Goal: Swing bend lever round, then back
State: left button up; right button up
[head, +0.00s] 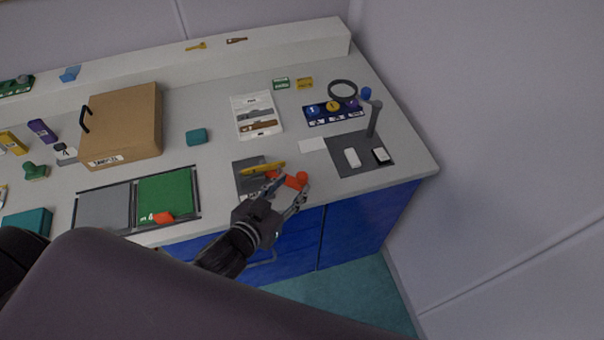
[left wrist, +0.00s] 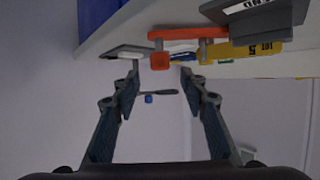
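The bend lever is orange. In the head view its knob (head: 297,181) is at the front edge of the bench, beside a yellow piece (head: 262,168) on a dark grey plate (head: 245,190). My left gripper (head: 288,190) is at the knob. In the left wrist view the lever's orange arm (left wrist: 185,34) runs across the top, and its square end (left wrist: 160,61) lies between the fingertips of my open left gripper (left wrist: 160,74), with a gap on each side. The yellow piece (left wrist: 245,52) and a grey block (left wrist: 262,24) are to the right. My right gripper is not in view.
A cardboard box (head: 122,120) and a green mat (head: 168,196) are left on the bench. A white tray (head: 256,116) is behind the lever. A magnifier stand (head: 373,122) and a dark mat (head: 345,165) are to the right. The wall bounds the right side.

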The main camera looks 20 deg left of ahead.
aim_at(300, 178)
pick_arm(q)
jog(key=p+x, duration=0.1)
jog(key=x, duration=0.5)
jog(key=shift+w+f, duration=0.15)
grip_shut()
dwell(0.4)
